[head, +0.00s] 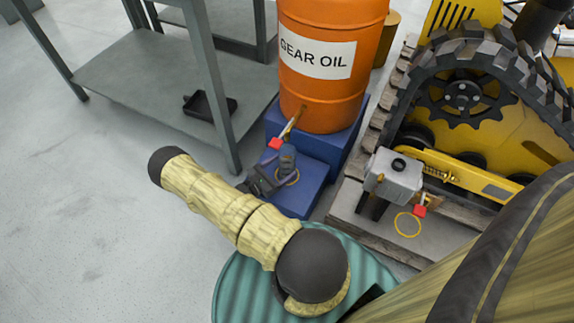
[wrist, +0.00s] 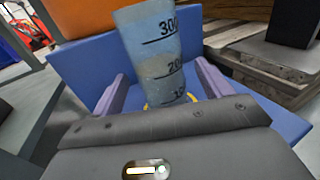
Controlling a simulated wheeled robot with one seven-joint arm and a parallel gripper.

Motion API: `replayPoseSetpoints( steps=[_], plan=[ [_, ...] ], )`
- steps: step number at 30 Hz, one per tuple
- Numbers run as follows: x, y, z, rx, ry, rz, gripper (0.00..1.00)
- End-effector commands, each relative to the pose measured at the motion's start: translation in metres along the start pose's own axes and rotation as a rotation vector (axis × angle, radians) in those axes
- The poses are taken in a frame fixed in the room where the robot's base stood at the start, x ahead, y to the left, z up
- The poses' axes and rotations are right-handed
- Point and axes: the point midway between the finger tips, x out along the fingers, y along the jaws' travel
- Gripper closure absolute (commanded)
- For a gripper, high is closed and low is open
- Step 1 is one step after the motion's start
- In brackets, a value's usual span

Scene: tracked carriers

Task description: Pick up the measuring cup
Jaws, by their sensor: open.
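The measuring cup (wrist: 155,48) is a translucent blue-grey beaker with black volume marks, large in the wrist view. It stands upright on the blue step, and a yellow ring (wrist: 150,105) shows around its base. In the head view the cup (head: 288,155) is small and partly covered. My gripper (wrist: 161,84) is open, its two purple-grey fingers on either side of the cup's lower part, with visible gaps. In the head view my gripper (head: 270,175) is low, just above the blue step. The cup's base is partly hidden by my gripper body.
The blue step (head: 308,192) stands before an orange gear oil drum (head: 318,95) with a red-tipped tap (head: 276,143) above the cup. A grey shelf (head: 150,75) is left. A yellow tracked machine (head: 480,130) and a grey box (head: 395,178) are right. Open floor lies left.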

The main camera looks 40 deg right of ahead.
Motion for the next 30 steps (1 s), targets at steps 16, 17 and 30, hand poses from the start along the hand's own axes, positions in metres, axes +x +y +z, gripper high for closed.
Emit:
replayPoseSetpoints(
  steps=[16,17,30],
  plan=[
    [0.049,0.001,-0.001,0.0,0.0,0.0,0.23],
    [0.049,0.001,-0.001,0.0,0.0,0.0,0.23],
    [0.049,0.001,-0.001,0.0,0.0,-0.001,0.3]
  ],
)
